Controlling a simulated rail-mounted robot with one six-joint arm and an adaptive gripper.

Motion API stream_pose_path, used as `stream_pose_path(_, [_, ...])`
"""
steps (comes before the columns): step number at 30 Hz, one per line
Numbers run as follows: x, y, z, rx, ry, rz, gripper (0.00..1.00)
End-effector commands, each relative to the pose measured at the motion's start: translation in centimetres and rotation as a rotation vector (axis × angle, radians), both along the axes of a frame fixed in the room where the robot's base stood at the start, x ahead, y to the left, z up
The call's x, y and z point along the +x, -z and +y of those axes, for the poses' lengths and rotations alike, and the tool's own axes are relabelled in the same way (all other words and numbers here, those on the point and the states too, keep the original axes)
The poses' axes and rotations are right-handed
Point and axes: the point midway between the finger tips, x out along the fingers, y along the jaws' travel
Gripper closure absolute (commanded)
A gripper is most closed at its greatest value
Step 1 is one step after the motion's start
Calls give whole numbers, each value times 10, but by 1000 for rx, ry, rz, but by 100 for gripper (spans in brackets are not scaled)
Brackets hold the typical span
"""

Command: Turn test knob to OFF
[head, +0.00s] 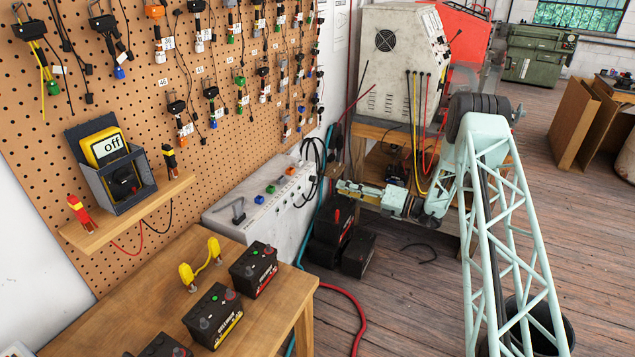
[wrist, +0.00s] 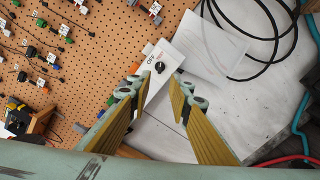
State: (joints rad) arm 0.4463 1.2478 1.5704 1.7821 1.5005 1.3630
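A small black knob (wrist: 160,67) sits on a narrow white panel (wrist: 168,54) in the wrist view, with an OFF mark to its left. Its pointer direction is too small to tell. My gripper (wrist: 158,87) is open and empty; its two yellow-padded fingers flank the knob in the picture, with no visible contact. In the head view my gripper (head: 342,187) points left toward the long grey-white bench unit (head: 262,205), just off its right end. I cannot single out the knob there.
A pegboard (head: 215,60) with hanging leads stands behind the unit. Black cables (head: 312,160) hang at its right end. A yellow meter (head: 104,146) reading "off" sits on a wooden shelf. Batteries (head: 254,269) stand on the front table, others on the floor. A large cabinet (head: 398,70) stands beyond my gripper.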

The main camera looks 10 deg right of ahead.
Motion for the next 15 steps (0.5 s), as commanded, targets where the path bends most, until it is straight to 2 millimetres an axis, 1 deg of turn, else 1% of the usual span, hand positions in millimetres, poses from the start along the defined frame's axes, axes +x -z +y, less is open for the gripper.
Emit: stream_pose_path(15, [40, 1, 53, 0, -2, 0, 81])
